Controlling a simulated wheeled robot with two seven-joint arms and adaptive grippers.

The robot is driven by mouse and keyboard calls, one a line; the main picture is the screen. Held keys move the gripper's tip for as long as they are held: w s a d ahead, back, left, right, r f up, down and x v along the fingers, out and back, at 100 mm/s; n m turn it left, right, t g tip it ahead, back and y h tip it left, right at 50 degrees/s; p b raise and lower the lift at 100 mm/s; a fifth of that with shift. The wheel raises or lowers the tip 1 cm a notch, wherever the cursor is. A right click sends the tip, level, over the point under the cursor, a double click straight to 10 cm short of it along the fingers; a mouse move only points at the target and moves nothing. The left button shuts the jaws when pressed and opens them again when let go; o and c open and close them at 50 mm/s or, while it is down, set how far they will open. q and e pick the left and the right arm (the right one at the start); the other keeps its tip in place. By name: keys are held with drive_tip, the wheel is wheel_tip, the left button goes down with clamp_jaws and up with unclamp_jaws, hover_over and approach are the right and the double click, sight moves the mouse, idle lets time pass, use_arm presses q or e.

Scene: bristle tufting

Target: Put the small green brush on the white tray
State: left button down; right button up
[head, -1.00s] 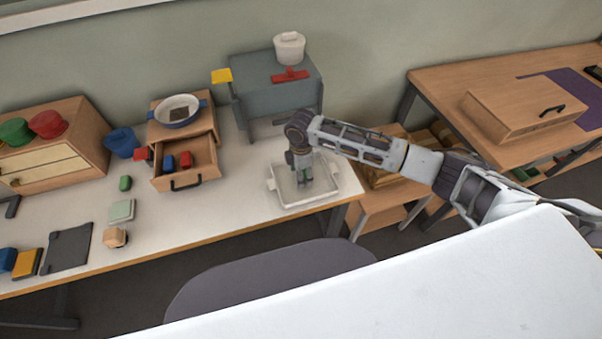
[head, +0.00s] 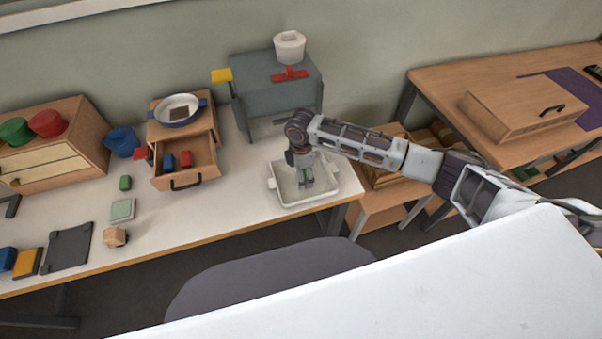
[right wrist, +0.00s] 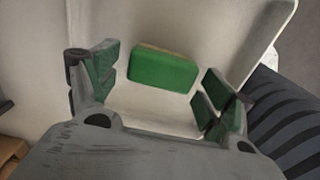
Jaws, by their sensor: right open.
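The small green brush (right wrist: 163,70), a green block with a thin tan edge, shows in the right wrist view against the pale floor of the white tray. It is between and just beyond the fingers of my right gripper (right wrist: 160,92), which stand apart with a gap on each side of it. In the head view my right gripper (head: 305,186) points down inside the white tray (head: 289,201), at the right end of the table. The brush is hard to tell from the green finger pads there. My left gripper is not in view.
A grey stand (head: 277,90) with a white pot (head: 289,47) is behind the tray. An open wooden drawer (head: 187,167) is to its left. A green block (head: 125,183) and a pale green box (head: 122,210) lie farther left. The table between is clear.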

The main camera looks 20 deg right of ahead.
wheel_tip(320, 180, up, 12)
idle(0.7)
